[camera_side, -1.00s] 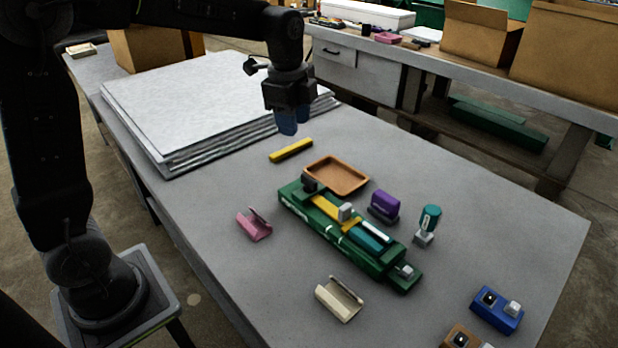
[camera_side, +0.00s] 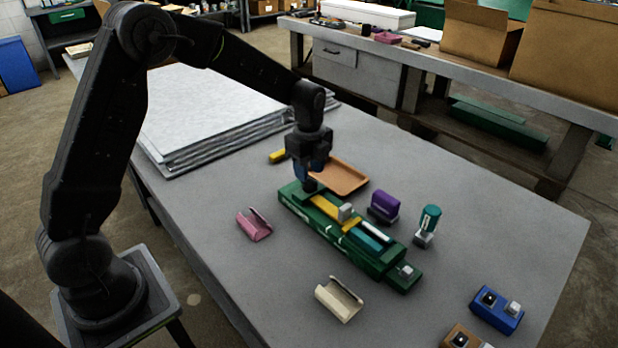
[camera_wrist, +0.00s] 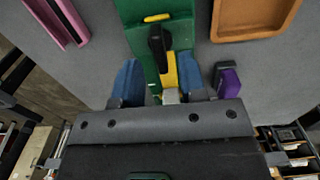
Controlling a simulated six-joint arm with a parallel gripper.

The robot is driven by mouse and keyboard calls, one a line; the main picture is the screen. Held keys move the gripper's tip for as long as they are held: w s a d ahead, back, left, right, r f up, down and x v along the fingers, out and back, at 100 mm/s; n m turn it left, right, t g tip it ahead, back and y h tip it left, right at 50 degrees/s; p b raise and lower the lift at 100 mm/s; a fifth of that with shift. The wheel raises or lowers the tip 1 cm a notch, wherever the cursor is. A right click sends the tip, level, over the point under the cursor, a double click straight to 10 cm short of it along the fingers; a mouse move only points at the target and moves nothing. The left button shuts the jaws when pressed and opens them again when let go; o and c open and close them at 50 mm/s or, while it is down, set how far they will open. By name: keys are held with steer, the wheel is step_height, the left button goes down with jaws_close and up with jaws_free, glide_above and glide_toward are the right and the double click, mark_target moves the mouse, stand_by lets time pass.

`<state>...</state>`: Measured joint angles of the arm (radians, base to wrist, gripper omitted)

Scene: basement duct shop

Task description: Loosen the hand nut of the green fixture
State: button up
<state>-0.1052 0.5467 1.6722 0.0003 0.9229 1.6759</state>
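The green fixture (camera_side: 333,233) lies on the grey table, with a yellow bar (camera_side: 326,207), a grey block (camera_side: 345,211) and a teal piece (camera_side: 366,241) along its top. A black knob, which looks like the hand nut (camera_wrist: 158,45), stands at the fixture's far-left end. In the side view my gripper mostly hides it. My gripper (camera_side: 309,178) is directly over that end, pointing down. In the wrist view its two blue fingers (camera_wrist: 160,78) are spread on either side of the fixture's middle line, with the knob between their lines. I cannot tell whether they touch it.
A brown tray (camera_side: 350,188) sits close behind the fixture. A purple block (camera_side: 384,206) and a teal-topped stamp-like piece (camera_side: 429,222) stand to its right. A pink holder (camera_side: 254,225) and a cream holder (camera_side: 340,300) lie in front. Stacked sheets (camera_side: 205,112) fill the back left.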

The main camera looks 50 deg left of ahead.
mark_target(309, 183)
steer(key=shift+f, duration=1.55)
jaws_close()
